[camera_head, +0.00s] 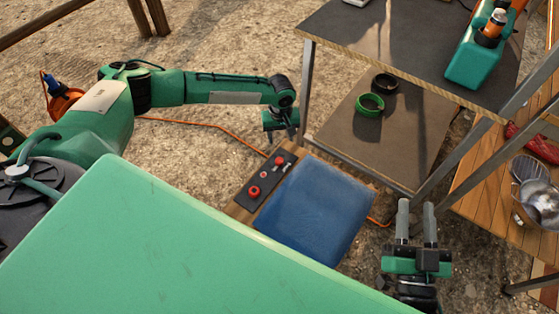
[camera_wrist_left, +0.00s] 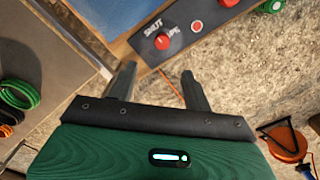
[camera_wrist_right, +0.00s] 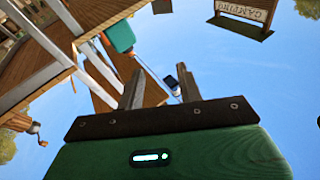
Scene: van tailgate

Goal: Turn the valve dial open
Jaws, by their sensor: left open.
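The valve dial (camera_head: 279,160) is a red knob at the far end of a dark control panel (camera_head: 268,173). In the left wrist view the dial (camera_wrist_left: 163,41) has the word SHUT and a second, partly readable label beside it. I cannot tell its exact setting. My left gripper (camera_head: 284,138) is open and empty, just beyond the dial and apart from it. Its fingers (camera_wrist_left: 158,72) point toward the dial in the left wrist view. My right gripper (camera_head: 416,205) is open and empty, off to the right of the panel, away from the dial.
A small button (camera_wrist_left: 197,27) and another red knob (camera_head: 253,191) share the panel. A blue pad (camera_head: 317,207) lies beside it. A metal-framed shelf (camera_head: 375,132) stands close to my left gripper, holding a green ring (camera_head: 369,104). An orange cable (camera_head: 205,126) crosses the ground.

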